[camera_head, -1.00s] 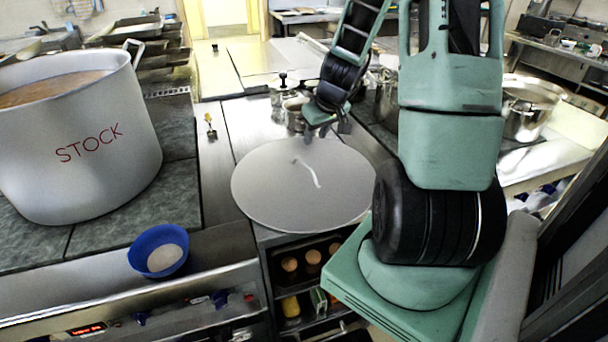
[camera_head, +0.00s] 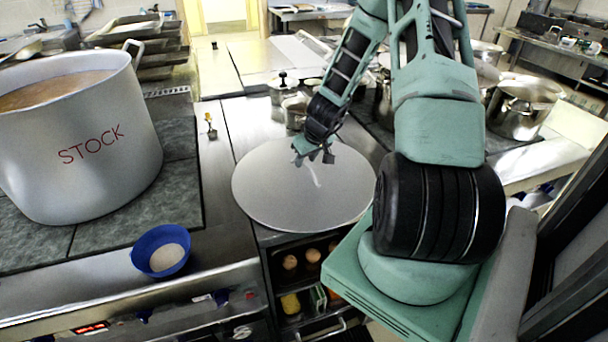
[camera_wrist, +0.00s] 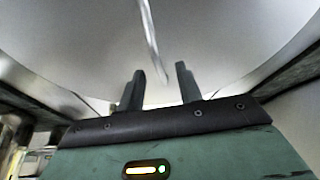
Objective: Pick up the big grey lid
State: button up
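The big grey lid (camera_head: 275,205) lies flat on the steel counter right of the stockpot, a wide disc with a pale strip handle (camera_head: 316,178) at its middle. My gripper (camera_head: 313,161) is over the far-middle part of the lid, close to the handle. In the wrist view the lid (camera_wrist: 230,40) fills most of the picture. The two fingers of my gripper (camera_wrist: 158,82) are apart with nothing between them, and the handle (camera_wrist: 150,45) shows just beyond the fingertips. I cannot tell the exact gap between fingertips and lid.
The large STOCK pot (camera_head: 85,140), full of brown liquid, stands on the left. A blue bowl (camera_head: 145,252) sits near the front edge. Small steel pots (camera_head: 294,112) stand behind the lid, and a steel pot (camera_head: 520,108) stands at the right. Open shelves are below the lid.

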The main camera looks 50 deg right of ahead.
aim_at(304, 163)
jog(key=shift+p+x, duration=0.4)
jog(key=shift+x, duration=1.5)
grip_shut()
jog(key=shift+r, duration=0.2)
